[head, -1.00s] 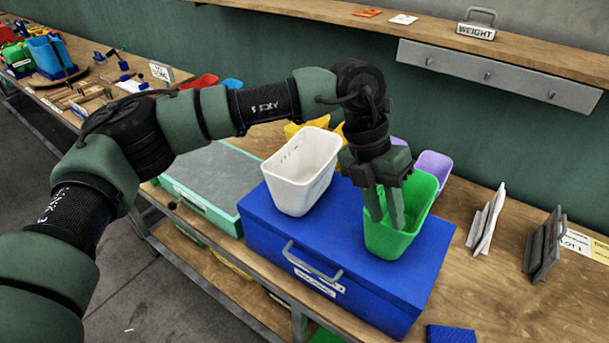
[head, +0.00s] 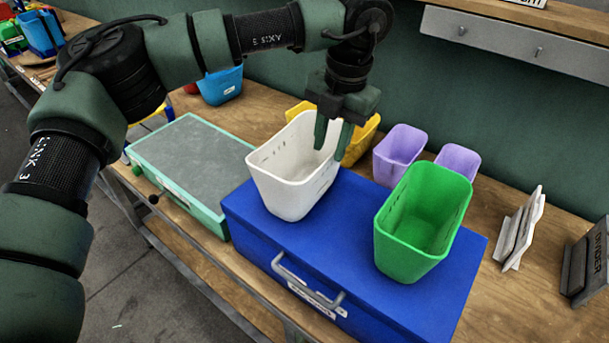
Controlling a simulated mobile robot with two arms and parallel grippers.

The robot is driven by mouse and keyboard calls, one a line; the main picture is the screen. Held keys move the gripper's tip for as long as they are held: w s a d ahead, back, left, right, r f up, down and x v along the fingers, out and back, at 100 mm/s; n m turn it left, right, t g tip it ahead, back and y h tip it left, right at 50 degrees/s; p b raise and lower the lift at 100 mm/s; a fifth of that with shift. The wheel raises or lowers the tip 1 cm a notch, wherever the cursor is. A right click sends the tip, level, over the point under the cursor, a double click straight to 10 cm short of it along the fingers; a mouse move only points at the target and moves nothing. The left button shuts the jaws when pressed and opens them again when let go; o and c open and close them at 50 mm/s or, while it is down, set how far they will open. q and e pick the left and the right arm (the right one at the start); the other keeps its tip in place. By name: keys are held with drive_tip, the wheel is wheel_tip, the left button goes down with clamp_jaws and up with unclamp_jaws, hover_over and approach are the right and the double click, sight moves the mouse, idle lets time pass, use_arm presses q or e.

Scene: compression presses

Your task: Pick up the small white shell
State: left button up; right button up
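The small white shell (head: 292,190) is an open-topped, bin-like container standing upright on the left part of the blue box (head: 345,245). My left gripper (head: 332,140) points down at the shell's right rim, its fingers apart. One finger overlaps the shell's opening and the other shows at its right side. I cannot tell whether either finger touches the wall. My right gripper is not in view.
A green bin (head: 412,240) stands on the blue box, right of the shell. Yellow (head: 368,135) and purple bins (head: 398,155) stand behind on the wooden bench. A grey-topped green case (head: 195,160) is at left. White plates (head: 520,230) stand at right.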

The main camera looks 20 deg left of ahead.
sight(327, 181)
use_arm(q)
drive_tip(key=shift+w+f+b, duration=0.35)
drive_tip(key=shift+w+f, duration=0.4)
drive_tip(key=shift+f, duration=0.25)
drive_tip(key=shift+w+f, duration=0.15)
drive_tip(key=shift+f, duration=0.15)
drive_tip(key=shift+s+a+f+p, duration=0.1)
drive_tip(key=shift+s+f+p, duration=0.1)
drive_tip(key=shift+f+p, duration=0.3)
drive_tip(key=shift+s+f+p, duration=0.2)
drive_tip(key=shift+f+p, duration=0.15)
drive_tip(key=shift+f, duration=0.2)
wheel_tip(327, 181, down, 4)
drive_tip(key=shift+w+r+p, duration=0.1)
drive_tip(key=shift+w+p, duration=0.05)
drive_tip(key=shift+p, duration=0.75)
drive_tip(key=shift+a+f, duration=0.1)
drive_tip(key=shift+f, duration=0.4)
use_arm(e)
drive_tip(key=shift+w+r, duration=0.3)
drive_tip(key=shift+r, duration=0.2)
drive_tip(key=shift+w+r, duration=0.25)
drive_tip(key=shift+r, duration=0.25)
use_arm(q)
clamp_jaws()
